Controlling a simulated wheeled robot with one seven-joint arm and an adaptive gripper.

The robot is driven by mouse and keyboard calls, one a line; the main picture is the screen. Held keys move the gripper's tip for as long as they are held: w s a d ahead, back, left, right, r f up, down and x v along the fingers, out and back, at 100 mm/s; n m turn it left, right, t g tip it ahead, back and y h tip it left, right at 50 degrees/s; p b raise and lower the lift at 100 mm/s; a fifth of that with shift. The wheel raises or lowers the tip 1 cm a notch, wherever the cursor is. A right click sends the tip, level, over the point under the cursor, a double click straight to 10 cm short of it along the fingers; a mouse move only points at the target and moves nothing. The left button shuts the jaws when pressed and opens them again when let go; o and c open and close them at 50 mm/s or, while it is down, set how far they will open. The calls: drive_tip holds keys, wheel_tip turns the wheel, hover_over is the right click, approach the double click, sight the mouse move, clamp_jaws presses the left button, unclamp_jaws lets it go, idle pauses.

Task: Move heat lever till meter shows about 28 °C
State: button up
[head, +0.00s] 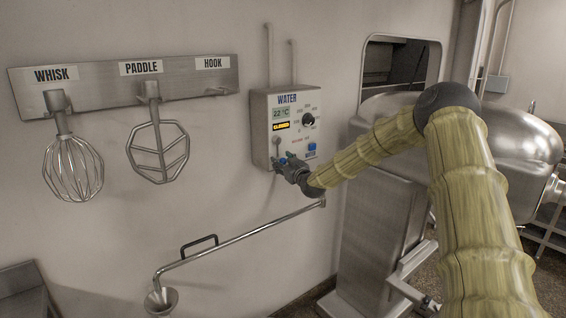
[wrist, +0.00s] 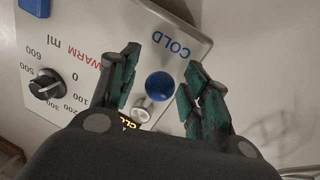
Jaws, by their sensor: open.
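The water box (head: 259,128) hangs on the wall, and its meter (head: 281,113) reads 22 °C. The heat lever's blue ball knob (wrist: 159,85) shows in the wrist view beside the COLD label, with a silver round part (wrist: 142,115) close to it. The WARM label is farther to the left in that view. My gripper (head: 284,162) is at the lower left of the box. In the wrist view my gripper (wrist: 157,72) is open, with a green-padded finger on each side of the blue knob. I cannot tell whether either finger touches it.
The box also bears a lit CLOSED display (head: 281,126), a black ml dial (head: 308,119) and a blue WATER button (head: 312,147). A pipe (head: 240,237) with a funnel runs below. A whisk (head: 72,165) and a paddle (head: 158,150) hang at left. A steel mixer (head: 375,215) stands at right.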

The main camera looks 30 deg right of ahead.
clamp_jaws()
drive_tip(key=shift+d+f, duration=0.1)
drive_tip(key=shift+d+n+b, duration=0.15)
drive_tip(key=shift+n+b, duration=0.25)
drive_tip(key=shift+b, duration=0.25)
drive_tip(key=shift+d+n+b, duration=0.4)
drive_tip(key=shift+n+b, duration=0.2)
drive_tip(key=shift+b, duration=0.3)
drive_tip(key=shift+w+d+n+t+b, duration=0.1)
drive_tip(key=shift+d+n+t+b, duration=0.4)
drive_tip(key=shift+n+b, duration=0.45)
drive_tip(key=shift+d+r+n, duration=0.25)
drive_tip(key=shift+d+r, duration=0.05)
drive_tip(key=shift+r, duration=0.05)
